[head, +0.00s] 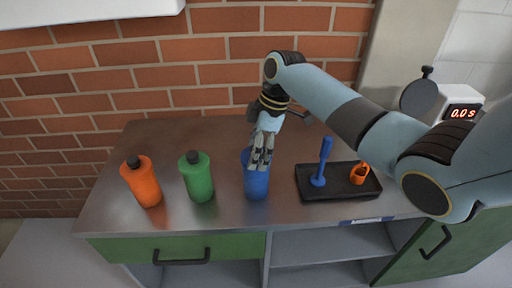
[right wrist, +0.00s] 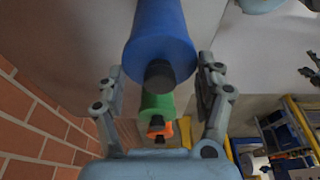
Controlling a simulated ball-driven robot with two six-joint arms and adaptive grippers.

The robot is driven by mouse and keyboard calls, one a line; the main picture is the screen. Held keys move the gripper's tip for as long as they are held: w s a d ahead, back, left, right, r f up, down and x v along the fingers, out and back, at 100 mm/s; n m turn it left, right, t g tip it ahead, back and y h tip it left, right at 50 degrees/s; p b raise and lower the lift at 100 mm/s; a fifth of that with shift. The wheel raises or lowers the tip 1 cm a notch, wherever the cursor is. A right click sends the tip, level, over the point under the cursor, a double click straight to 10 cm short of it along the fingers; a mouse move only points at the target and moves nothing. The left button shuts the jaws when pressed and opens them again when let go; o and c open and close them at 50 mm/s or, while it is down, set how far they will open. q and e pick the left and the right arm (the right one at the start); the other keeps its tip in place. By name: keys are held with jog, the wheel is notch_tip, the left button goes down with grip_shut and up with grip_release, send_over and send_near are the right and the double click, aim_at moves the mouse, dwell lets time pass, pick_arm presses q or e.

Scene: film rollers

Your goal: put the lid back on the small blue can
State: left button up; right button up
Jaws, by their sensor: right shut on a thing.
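The blue can (head: 257,184) stands on the metal counter, right of the green can. In the head view my right gripper (head: 262,160) covers its upper part and hides its top. In the right wrist view the blue can (right wrist: 160,35) lies between the two fingers of my right gripper (right wrist: 160,75), which is shut on its sides. A black lid (right wrist: 159,75) shows at the can's near end, between the fingers. I see no separate loose lid on the counter.
A green can (head: 197,180) and an orange can (head: 144,184), both with black lids, stand to the left. A black tray (head: 340,192) at the right holds a blue upright tool (head: 322,163) and an orange cup (head: 359,174). A brick wall rises behind.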

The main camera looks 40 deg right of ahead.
jog(key=shift+p, duration=0.3)
dwell(0.5)
dwell(0.4)
jog(key=o, duration=1.2)
jog(key=shift+o, duration=0.3)
notch_tip(320, 180, up, 5)
jog(key=p, duration=0.5)
jog(key=shift+r+p, duration=0.9)
jog(key=shift+r, duration=0.15)
